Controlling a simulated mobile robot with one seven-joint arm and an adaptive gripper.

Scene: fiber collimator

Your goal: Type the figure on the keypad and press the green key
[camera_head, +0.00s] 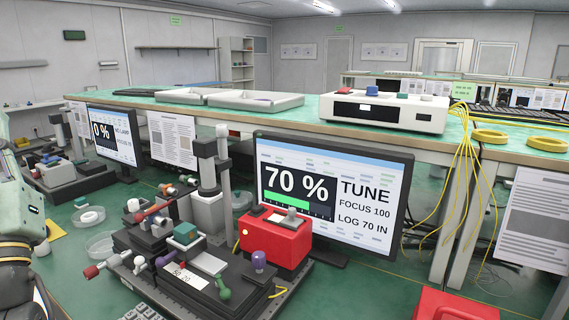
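The near monitor (333,187) shows "70 %" over a green bar, with "TUNE", "FOCUS 100" and "LOG 70 IN" beside it. A small keyed pad, likely the keypad (143,313), shows only its top edge at the bottom of the picture. Its key labels are too small to read and I cannot make out a green key. Part of my arm stands at the left edge. My gripper's fingertips are not in the picture.
A collimator bench with coloured knobs (187,265) and a red box (274,240) stands before the monitor. Another monitor (112,138) is at left. A second red box (455,306) is at bottom right. Yellow cables (463,160) hang at right.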

